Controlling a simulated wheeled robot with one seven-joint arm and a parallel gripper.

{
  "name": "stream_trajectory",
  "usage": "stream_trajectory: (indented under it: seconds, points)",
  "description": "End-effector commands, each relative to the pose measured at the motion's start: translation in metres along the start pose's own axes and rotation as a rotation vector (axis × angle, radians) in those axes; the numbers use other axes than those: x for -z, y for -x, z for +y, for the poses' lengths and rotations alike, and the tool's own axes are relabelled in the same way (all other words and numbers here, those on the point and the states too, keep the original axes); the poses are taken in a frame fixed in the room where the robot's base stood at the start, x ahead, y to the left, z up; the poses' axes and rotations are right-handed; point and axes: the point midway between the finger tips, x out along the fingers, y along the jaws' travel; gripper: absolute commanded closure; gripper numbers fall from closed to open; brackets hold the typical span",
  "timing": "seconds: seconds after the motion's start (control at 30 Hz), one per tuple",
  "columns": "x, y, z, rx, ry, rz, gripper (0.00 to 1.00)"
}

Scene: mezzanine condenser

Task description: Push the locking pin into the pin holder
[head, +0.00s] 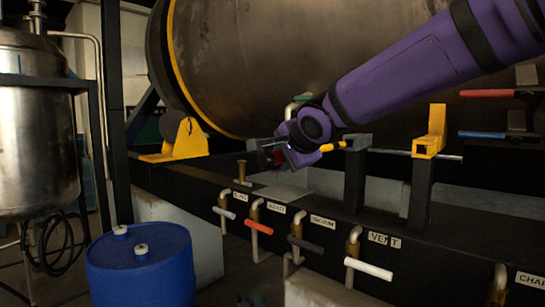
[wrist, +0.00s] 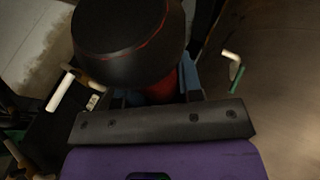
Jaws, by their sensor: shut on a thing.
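My gripper (head: 276,156) is near the middle of the head view, in front of the large drum. It is shut on a dark round-headed piece, seemingly the locking pin, with a red part below its head. In the wrist view the black head (wrist: 128,35) with a thin red ring fills the upper middle, and the red part (wrist: 163,90) is between my fingers. To the right of my gripper stand a dark post (head: 355,175) and a post with a yellow bracket (head: 430,133). A thin metal rod (head: 442,156) shows at the bracket. I cannot tell which part is the pin holder.
Below runs a dark beam with several labelled valves, including a red-orange lever (head: 258,227) and a white lever (head: 368,268). A yellow bracket (head: 184,142) stands left of my gripper. A blue barrel (head: 142,268) and a steel tank (head: 35,125) are at the left.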

Motion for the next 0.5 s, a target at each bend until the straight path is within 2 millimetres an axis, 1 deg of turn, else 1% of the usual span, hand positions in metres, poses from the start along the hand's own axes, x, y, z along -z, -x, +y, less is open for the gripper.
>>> stream_trajectory:
  seconds: [0.3, 0.5]
  points:
    - [-0.0002, 0.0005, -0.0012, 0.002, 0.001, 0.001, 1.0]
    - [0.0048, -0.0015, -0.0011, 0.002, 0.0, 0.001, 1.0]
